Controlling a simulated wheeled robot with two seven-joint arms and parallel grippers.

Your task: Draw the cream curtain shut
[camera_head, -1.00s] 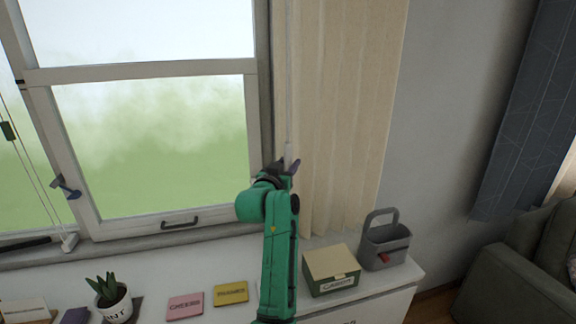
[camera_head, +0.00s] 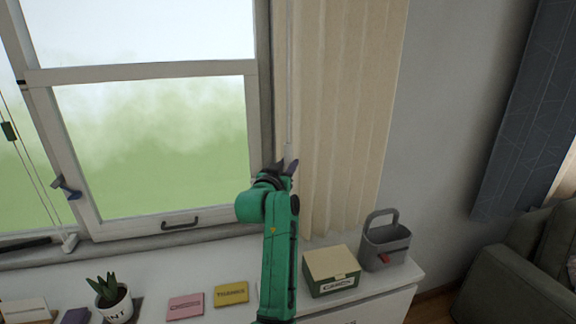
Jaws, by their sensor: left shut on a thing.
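The cream curtain (camera_head: 345,110) hangs in pleats at the right side of the window, bunched open, so the window panes (camera_head: 150,140) are uncovered. A thin pale pull wand (camera_head: 289,105) hangs along the curtain's left edge. My left gripper (camera_head: 287,167) is at the lower part of this wand, by the curtain's lower left edge, and is shut on the wand. The fingers hide the wand's grip end. My right gripper is not in view.
A white cabinet top (camera_head: 150,275) below holds a potted plant (camera_head: 113,299), pink and yellow cards, a cream-and-green box (camera_head: 332,270) and a grey caddy (camera_head: 386,243). The window handle (camera_head: 180,223) sits above the sill. A green sofa (camera_head: 520,270) stands right.

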